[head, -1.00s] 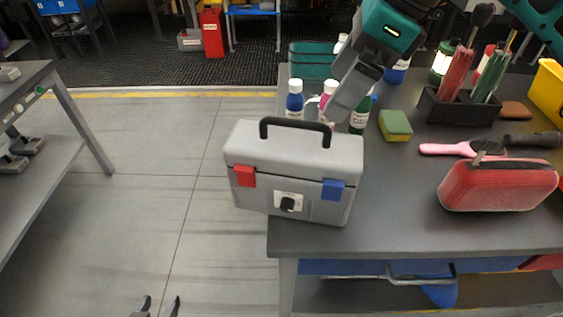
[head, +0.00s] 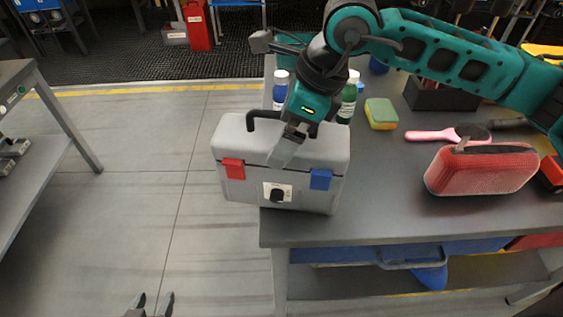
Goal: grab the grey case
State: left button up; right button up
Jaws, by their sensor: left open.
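The grey case (head: 240,148) stands upright on the table's front left corner, jutting past the left edge. It has a red latch (head: 233,168), a blue latch (head: 321,180) and a black dial on its front. Its black handle (head: 262,117) is raised and partly hidden by my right gripper (head: 284,158), whose arm comes in from the right. That gripper points down at the handle, its fingers in front of the lid; its finger gap is not visible. My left gripper (head: 150,303) shows only two grey fingertips at the bottom edge, apart and empty, far from the case.
Blue (head: 280,92) and green (head: 347,105) bottles stand behind the case. A sponge (head: 381,113), a pink-handled brush (head: 430,135) and a red pouch (head: 480,171) lie to its right on the table (head: 400,215). The floor to the left is clear.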

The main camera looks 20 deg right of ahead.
jog(key=c, duration=1.6)
jog(key=shift+r, duration=0.1)
jog(key=shift+c, duration=0.6)
